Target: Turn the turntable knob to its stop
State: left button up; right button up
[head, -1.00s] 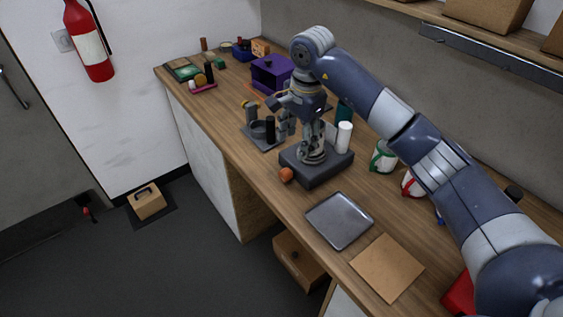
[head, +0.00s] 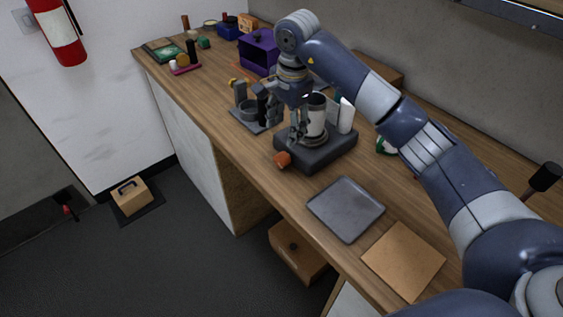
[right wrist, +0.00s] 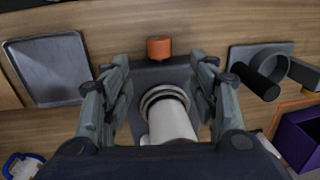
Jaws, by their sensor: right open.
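The turntable is a dark grey block (head: 318,158) on the wooden bench, with a round ringed disc on top. Its orange knob (head: 282,159) sticks out at the front side; it also shows in the right wrist view (right wrist: 159,48). A pale cylinder with a dark top (head: 317,113) stands on the disc; it shows between the fingers in the right wrist view (right wrist: 172,124). My right gripper (head: 290,132) is open and points down over the turntable, apart from the knob. Whether a finger touches the cylinder I cannot tell. My left gripper is not in view.
A grey tray (head: 346,208) and a brown board (head: 404,259) lie in front of the turntable. A dark holder with a ring (head: 246,114) stands close on its left. A white cylinder (head: 346,116) stands behind. A purple box (head: 258,52) is further back.

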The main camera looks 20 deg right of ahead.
aim_at(282, 155)
jog(key=f, duration=0.3)
jog(key=f+p, duration=0.1)
jog(key=f, duration=0.3)
jog(key=w+f+p, duration=0.1)
jog(key=f, duration=0.3)
jog(key=shift+a, duration=0.25)
jog(key=shift+f, duration=0.5)
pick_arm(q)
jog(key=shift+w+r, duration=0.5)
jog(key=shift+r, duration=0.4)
pick_arm(e)
jog(key=shift+c, duration=0.5)
jog(key=c, duration=1)
